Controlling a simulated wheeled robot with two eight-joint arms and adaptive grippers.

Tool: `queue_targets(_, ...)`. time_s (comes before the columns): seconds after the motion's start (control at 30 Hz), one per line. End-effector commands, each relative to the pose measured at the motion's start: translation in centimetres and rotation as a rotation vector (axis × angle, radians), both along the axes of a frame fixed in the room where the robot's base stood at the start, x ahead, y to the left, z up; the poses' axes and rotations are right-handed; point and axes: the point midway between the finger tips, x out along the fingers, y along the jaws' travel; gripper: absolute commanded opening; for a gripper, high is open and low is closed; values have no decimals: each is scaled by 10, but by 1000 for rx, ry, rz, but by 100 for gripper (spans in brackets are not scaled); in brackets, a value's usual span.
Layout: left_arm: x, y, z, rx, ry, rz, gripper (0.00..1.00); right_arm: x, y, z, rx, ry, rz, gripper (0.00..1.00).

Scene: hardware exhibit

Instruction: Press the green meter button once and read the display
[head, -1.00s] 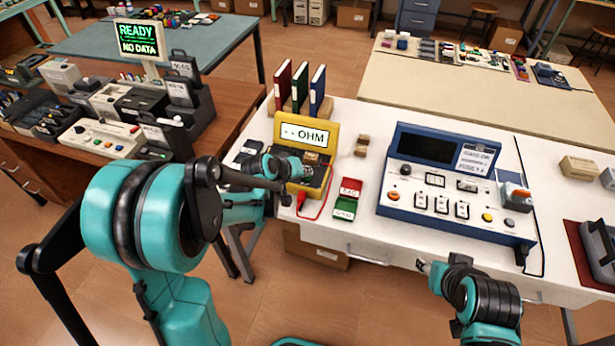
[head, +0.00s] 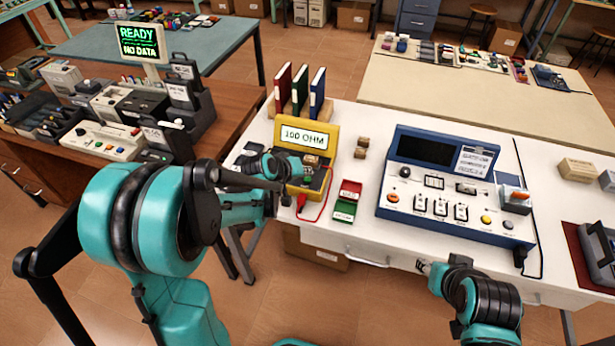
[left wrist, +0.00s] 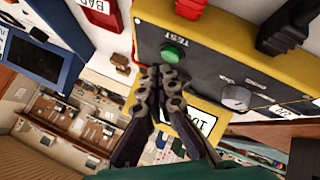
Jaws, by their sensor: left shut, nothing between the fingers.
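The yellow meter (head: 327,143) stands on the white table, and its display (head: 304,138) reads "100 OHM". In the left wrist view its green button (left wrist: 171,54) shows on the dark panel, beside the word TEST. My left gripper (left wrist: 163,72) is shut and empty, with its fingertips right by the green button; I cannot tell whether they touch it. In the head view my left arm hides part of the meter's panel. My right gripper (head: 424,266) is at the table's front edge, away from the meter; its finger opening is too small to tell.
A red tray (head: 350,190) and a green tray (head: 344,210) sit right of the meter, near a red probe (head: 302,201) and its lead. A blue-framed console (head: 450,190) stands farther right. Three binders (head: 300,90) stand behind the meter.

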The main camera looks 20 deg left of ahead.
Motion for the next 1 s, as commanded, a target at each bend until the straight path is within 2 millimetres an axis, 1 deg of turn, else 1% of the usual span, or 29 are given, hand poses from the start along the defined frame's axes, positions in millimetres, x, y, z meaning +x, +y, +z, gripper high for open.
queue_targets(0.03,0,0,3,0,0,0,0,0,0,3,0,0,0,40)
queue_targets(0.33,0,0,3,0,0,0,0,0,0,2,0,0,0,40)
queue_targets(0.43,0,0,6,0,0,0,0,0,0,4,0,0,0,40)
queue_targets(0.57,0,0,16,0,0,0,0,0,0,13,0,0,0,40)
queue_targets(0.9,0,0,50,0,0,0,0,0,0,40,0,0,0,40)
queue_targets(1.0,0,0,54,0,0,0,0,0,0,43,0,0,0,40)
